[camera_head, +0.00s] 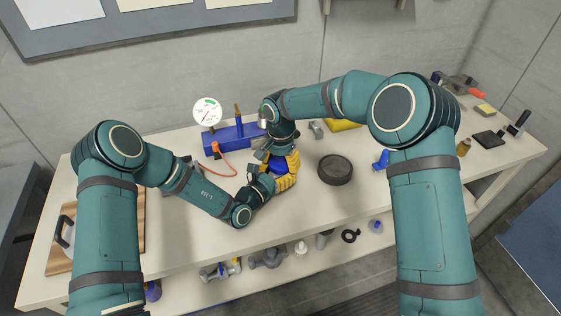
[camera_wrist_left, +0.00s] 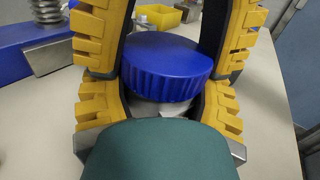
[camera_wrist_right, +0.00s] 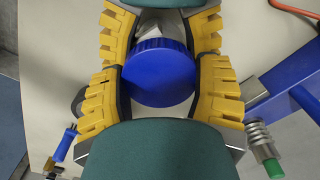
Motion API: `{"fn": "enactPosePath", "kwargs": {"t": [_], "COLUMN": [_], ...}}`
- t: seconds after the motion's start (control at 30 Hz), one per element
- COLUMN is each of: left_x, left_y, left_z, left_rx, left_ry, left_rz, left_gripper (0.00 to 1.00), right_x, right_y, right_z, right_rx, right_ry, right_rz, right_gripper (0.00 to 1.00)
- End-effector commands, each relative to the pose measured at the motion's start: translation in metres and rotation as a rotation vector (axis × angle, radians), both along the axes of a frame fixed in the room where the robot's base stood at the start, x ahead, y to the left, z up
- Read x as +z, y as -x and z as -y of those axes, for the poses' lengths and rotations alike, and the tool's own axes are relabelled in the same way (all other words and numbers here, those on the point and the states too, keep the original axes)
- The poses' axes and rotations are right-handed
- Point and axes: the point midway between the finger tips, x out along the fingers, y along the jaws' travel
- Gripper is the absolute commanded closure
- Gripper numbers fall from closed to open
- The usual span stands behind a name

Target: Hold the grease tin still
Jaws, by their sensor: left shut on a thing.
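The grease tin has a blue ribbed lid (camera_head: 278,168) and a pale grey body (camera_wrist_left: 165,108). It stands upright near the table's middle. My left gripper (camera_head: 281,179) is shut on the body, one yellow finger on each side, just below the lid. The lid (camera_wrist_left: 150,65) fills the middle of the left wrist view. My right gripper (camera_wrist_right: 160,80) points down from above, its fingers apart on either side of the lid (camera_wrist_right: 158,72). Any contact with the lid is hard to tell. Most of the body is hidden by the fingers and lid.
A blue pump (camera_head: 228,138) with a round gauge (camera_head: 207,111) and an orange hose (camera_head: 228,171) stands close behind the tin. A dark round dish (camera_head: 335,169) lies to its right. A yellow bin (camera_head: 343,125) is farther back. The table's front centre is clear.

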Motion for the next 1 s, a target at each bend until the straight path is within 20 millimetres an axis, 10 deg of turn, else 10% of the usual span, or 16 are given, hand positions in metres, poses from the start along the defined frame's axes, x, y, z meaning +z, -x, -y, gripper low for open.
{"fn": "enactPosePath", "kwargs": {"t": [0.1, 0.13, 0.2, 1.0], "left_x": [0.001, 0.001, 0.001, 0.001], "left_y": [0.0, 0.0, 0.0, 0.0], "left_z": [0.0, 0.0, 0.0, 0.0], "left_rx": [0.0, 0.0, 0.0, 0.0], "left_ry": [0.0, 0.0, 0.0, 0.0], "left_rz": [0.002, 0.002, 0.002, 0.002], "left_gripper": [1.0, 1.0, 1.0, 1.0], "right_x": [0.0, 0.0, 0.0, 0.047], "right_y": [0.0, 0.0, 0.0, 0.0], "right_z": [0.0, 0.0, 0.0, 0.0], "right_rx": [0.0, 0.0, 0.0, -0.001], "right_ry": [0.001, 0.001, 0.001, 0.001], "right_rz": [0.0, 0.0, 0.0, 0.002], "right_gripper": [0.78, 0.21, 0.06, 0.04]}}
